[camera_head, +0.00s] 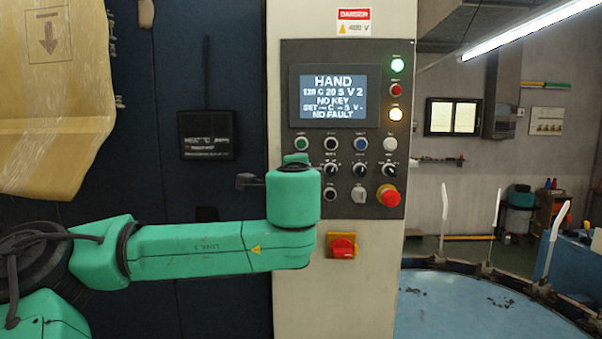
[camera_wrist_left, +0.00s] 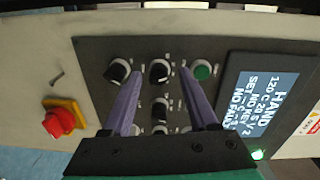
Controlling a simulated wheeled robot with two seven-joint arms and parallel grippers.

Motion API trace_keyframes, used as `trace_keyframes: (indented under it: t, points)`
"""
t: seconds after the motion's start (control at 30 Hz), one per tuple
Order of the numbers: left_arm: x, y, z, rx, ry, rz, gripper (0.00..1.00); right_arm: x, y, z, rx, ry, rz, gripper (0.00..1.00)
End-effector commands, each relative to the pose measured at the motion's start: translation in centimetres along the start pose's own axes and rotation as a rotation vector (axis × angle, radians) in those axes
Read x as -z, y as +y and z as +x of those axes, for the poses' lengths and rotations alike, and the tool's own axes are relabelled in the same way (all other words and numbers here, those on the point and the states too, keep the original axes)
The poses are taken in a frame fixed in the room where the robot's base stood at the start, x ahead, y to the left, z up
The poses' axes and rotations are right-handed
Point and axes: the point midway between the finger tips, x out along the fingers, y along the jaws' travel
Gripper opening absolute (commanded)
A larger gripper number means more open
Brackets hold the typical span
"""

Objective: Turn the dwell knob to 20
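The control panel (camera_head: 345,220) is on the pale cabinet column, with several knobs and buttons under a lit screen (camera_head: 332,96). The screen reads HAND, 120 C 20 S V 2, NO KEY, NO FAULT. In the left wrist view, my left gripper (camera_wrist_left: 160,76) is open, its two fingers pointing at the panel. A black knob (camera_wrist_left: 158,71) lies between the fingertips; contact cannot be told. Another black knob (camera_wrist_left: 118,71) sits left of the fingers. The knob labels are too small to read, so I cannot tell which is dwell. In the head view my arm hides the panel's left part.
A red emergency stop (camera_head: 388,197) is at the panel's lower right. A red and yellow switch (camera_head: 343,245) is below the panel. A green button (camera_wrist_left: 202,70) is close to the right finger. A round blue table (camera_head: 460,305) with upright white forms stands at the right.

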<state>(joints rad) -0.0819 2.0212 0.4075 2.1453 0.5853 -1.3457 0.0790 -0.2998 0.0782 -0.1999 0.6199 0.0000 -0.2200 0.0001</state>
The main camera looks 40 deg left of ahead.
Motion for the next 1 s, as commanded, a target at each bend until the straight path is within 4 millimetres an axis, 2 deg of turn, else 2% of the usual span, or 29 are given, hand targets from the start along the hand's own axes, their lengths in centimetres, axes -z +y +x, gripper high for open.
trace_keyframes:
  t: [0.23,0.33,0.47,0.6,0.73,0.83,1.0]
  points:
    - [0.0,0.1,-0.2,-0.001,0.001,0.001,0.59,0.0,0.0,0.1,-0.001,0.000,-0.001,0.59]
    - [0.1,0.3,-1.4,0.001,0.004,-0.001,0.59,-0.1,0.1,0.8,-0.001,-0.001,-0.001,0.59]
    - [0.1,0.4,-4.6,0.004,0.005,0.000,0.59,-0.3,0.1,2.2,-0.002,-0.001,-0.001,0.59]
    - [0.0,0.4,-9.0,0.006,0.004,0.002,0.59,-0.4,0.1,3.5,-0.002,-0.001,-0.001,0.59]
    - [0.0,0.3,-12.3,0.005,0.002,0.003,0.59,-0.5,0.1,4.2,-0.002,-0.001,-0.001,0.59]
    - [0.0,0.1,-13.9,0.003,0.002,0.000,0.59,-0.5,0.1,4.4,-0.003,-0.001,-0.001,0.59]
    - [-0.1,0.1,-14.7,0.000,0.000,0.000,0.59,-0.5,0.1,4.4,-0.003,-0.001,-0.001,0.59]
